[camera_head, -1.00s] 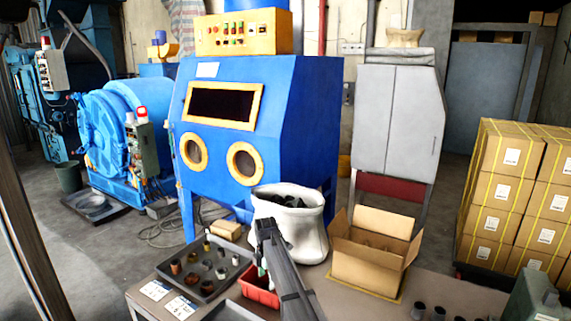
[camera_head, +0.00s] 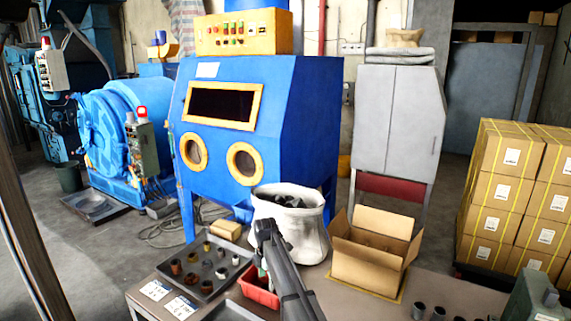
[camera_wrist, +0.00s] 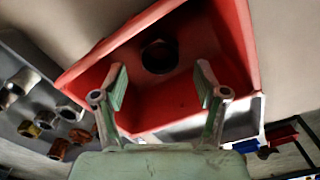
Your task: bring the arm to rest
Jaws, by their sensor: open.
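My arm (camera_head: 284,270) reaches down over the front table in the head view, above the red bin (camera_head: 258,290). It largely hides my gripper there. In the wrist view my gripper (camera_wrist: 161,80) is open, its two greenish fingers spread apart with nothing between them. The red bin (camera_wrist: 95,82) lies beyond the fingertips. A dark round part (camera_wrist: 159,57) sits inside the bin, apart from the fingers.
A dark tray (camera_head: 207,289) with several small metal parts stands left of the bin, and shows in the wrist view (camera_wrist: 40,150). A white sack (camera_head: 312,238) and an open cardboard box (camera_head: 368,268) stand behind and right. Small dark cylinders (camera_head: 418,310) stand at the front right.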

